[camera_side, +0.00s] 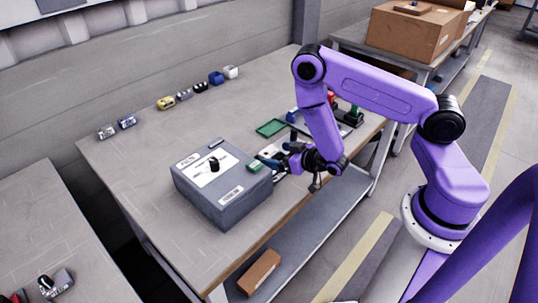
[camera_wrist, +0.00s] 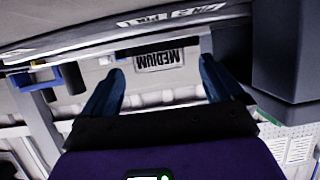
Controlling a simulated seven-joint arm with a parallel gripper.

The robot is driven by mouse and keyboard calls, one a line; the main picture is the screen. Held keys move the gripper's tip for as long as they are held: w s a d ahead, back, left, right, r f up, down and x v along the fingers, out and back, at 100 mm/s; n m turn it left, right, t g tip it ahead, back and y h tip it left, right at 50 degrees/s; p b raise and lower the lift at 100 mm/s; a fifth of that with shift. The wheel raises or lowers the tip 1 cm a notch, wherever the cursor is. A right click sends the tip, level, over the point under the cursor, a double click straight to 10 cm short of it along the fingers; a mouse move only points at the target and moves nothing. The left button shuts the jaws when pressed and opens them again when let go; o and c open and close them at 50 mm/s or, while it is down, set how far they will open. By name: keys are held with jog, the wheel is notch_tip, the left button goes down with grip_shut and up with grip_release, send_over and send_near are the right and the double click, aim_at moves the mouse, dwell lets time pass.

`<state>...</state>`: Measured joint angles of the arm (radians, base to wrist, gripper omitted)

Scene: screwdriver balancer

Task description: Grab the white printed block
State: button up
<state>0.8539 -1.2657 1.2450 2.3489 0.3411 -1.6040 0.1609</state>
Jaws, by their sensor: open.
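A small white block (camera_side: 231,71) stands at the far end of a row of small blocks near the wall, on the wooden table (camera_side: 135,180); any print on it is too small to read. My gripper (camera_side: 281,157) is low over the table's right side, beside the grey box (camera_side: 225,203), well apart from that block. In the wrist view my gripper (camera_wrist: 161,66) has its two blue fingers spread with nothing held. A white label reading "MEDIUM" upside down (camera_wrist: 158,62) shows between the fingertips; I cannot tell what it is on.
The grey box carries white labels, a black knob (camera_side: 214,164) and a green piece (camera_side: 255,167). A green tray (camera_side: 271,128) lies behind my gripper. Other blocks, including a yellow one (camera_side: 166,102), line the wall. The table's middle left is clear.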

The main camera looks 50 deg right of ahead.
jog(key=shift+w+f, duration=0.2)
jog(key=shift+w, duration=0.3)
jog(key=c, duration=1.3)
jog(key=shift+r, duration=0.1)
